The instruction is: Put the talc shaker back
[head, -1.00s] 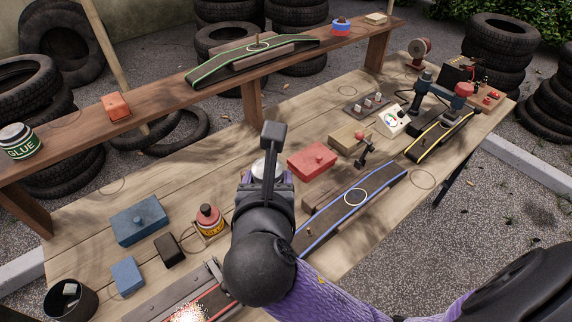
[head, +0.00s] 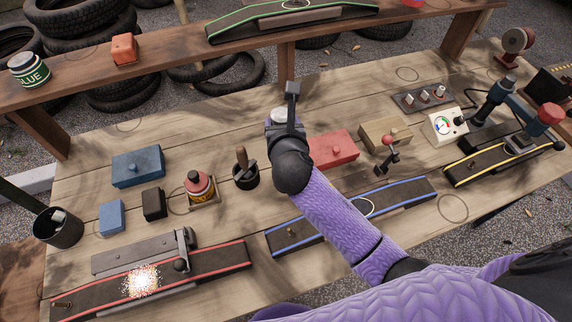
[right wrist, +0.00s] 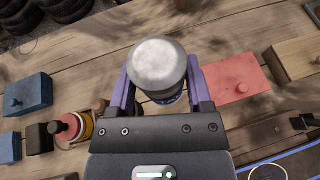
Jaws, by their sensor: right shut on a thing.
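The talc shaker, a rounded can with a pale speckled top, is between the fingers of my right gripper (head: 282,117). In the right wrist view the shaker (right wrist: 160,65) fills the space between the two purple fingers (right wrist: 160,88), which press on its sides. In the head view only its pale top (head: 279,114) shows, beyond the wrist and left of the red box. Its lower part is mostly hidden, and I cannot tell whether its base touches the bench. My left gripper is out of view.
The bench (head: 215,125) has bare planks behind the shaker. The red box (head: 334,148) is close right; a dark pot with a wooden handle (head: 245,175) and a red-capped yellow can (head: 200,188) are left. The raised shelf (head: 170,62) holds a glue jar (head: 29,69). Thin rings mark the bench.

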